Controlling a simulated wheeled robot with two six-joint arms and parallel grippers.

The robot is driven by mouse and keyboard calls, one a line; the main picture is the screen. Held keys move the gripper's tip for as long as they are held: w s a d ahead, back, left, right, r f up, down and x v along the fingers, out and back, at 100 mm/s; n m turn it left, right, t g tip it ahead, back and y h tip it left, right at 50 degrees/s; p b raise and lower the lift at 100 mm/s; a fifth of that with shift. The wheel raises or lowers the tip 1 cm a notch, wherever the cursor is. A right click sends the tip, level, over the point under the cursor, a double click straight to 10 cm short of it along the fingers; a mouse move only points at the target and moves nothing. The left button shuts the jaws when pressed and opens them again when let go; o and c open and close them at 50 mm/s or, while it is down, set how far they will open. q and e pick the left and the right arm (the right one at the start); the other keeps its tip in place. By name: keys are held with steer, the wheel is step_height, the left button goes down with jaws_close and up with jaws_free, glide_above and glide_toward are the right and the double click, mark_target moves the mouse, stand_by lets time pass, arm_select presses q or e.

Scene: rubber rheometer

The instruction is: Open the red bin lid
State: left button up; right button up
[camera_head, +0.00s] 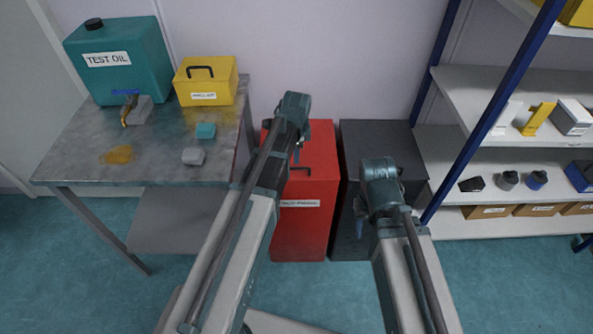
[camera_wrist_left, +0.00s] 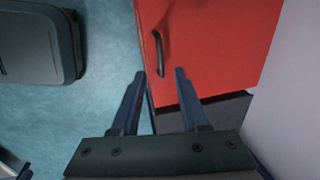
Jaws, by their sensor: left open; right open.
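The red bin (camera_head: 312,225) stands on the floor with a label on its front. Its red lid (camera_head: 320,150) lies flat on top and looks closed. My left arm hides the lid's left part. A dark handle is on the lid near the front edge; it also shows in the left wrist view (camera_wrist_left: 159,52). My left gripper (camera_wrist_left: 160,73) is open above the lid, with the handle's near end between its fingertips in the picture; I see no grip on it. My right gripper (camera_head: 360,218) is beside the dark grey bin's front; its fingers are mostly hidden.
The dark grey bin (camera_head: 385,134) stands right of the red one. A metal table (camera_head: 75,155) at the left bears a teal oil can (camera_head: 125,70) and a yellow box (camera_head: 210,90). A shelf rack (camera_head: 490,90) is at the right. The wall is close behind the bins.

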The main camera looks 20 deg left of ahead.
arm_select(q)
steer(key=f+b, duration=0.2)
steer(key=w+f+b, duration=0.1)
steer(key=f+b, duration=0.1)
steer(key=f, duration=0.1)
steer(key=f+b, duration=0.3)
steer(key=shift+w+a, duration=0.25)
jaws_close()
steer(key=shift+r, duration=0.1)
stand_by(1.0)
